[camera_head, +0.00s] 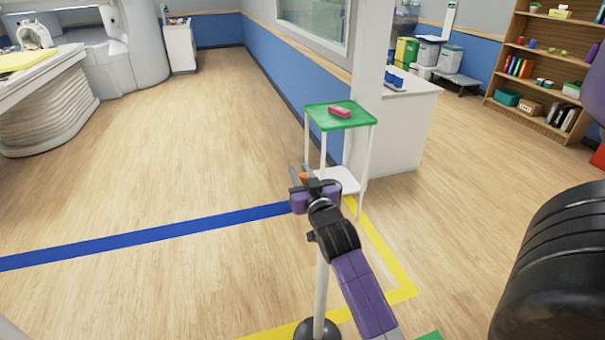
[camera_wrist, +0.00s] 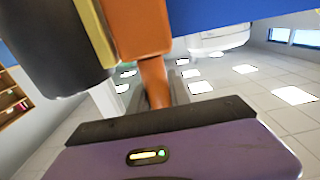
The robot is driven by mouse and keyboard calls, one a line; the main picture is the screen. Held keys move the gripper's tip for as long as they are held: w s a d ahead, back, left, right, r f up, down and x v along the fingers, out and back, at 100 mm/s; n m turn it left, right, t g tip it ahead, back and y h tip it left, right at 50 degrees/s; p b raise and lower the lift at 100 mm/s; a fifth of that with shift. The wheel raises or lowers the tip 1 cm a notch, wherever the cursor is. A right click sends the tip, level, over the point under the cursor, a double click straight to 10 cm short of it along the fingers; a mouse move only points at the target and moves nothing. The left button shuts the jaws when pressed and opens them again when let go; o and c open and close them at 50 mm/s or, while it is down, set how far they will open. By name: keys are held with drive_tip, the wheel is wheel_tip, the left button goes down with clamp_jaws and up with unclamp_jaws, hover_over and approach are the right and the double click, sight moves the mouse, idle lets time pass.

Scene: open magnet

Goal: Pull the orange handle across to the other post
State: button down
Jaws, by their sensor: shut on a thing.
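My gripper (camera_head: 305,183) is shut on the orange handle (camera_head: 304,177), which shows as a small patch between the fingers in the head view. In the wrist view the orange handle (camera_wrist: 140,28) is large, with its narrow stem running down toward the gripper. A black rounded part with a yellow band (camera_wrist: 98,35) sits close beside it; I cannot tell whether they touch. A blue surface (camera_wrist: 225,10) lies right of the handle. A white post (camera_head: 320,285) with a black round base (camera_head: 317,328) stands below my gripper, its top hidden. I cannot make out a second post.
A blue strip (camera_head: 150,235) runs from near my gripper to the left edge. Yellow floor lines (camera_head: 385,255) lie to the right. The wood floor at left is open, with a scanner (camera_head: 135,45) behind.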

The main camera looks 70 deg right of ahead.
drive_tip(key=shift+s+d, duration=0.25)
drive_tip(key=shift+s, duration=0.1)
drive_tip(key=c, duration=1.2)
unclamp_jaws()
drive_tip(key=shift+w, duration=0.1)
drive_tip(key=shift+s+a+f, duration=0.15)
drive_tip(key=shift+s+a, duration=0.15)
drive_tip(key=shift+a, duration=0.15)
drive_tip(key=b+v, duration=0.2)
drive_tip(key=v, duration=0.4)
drive_tip(key=shift+s+a, duration=0.3)
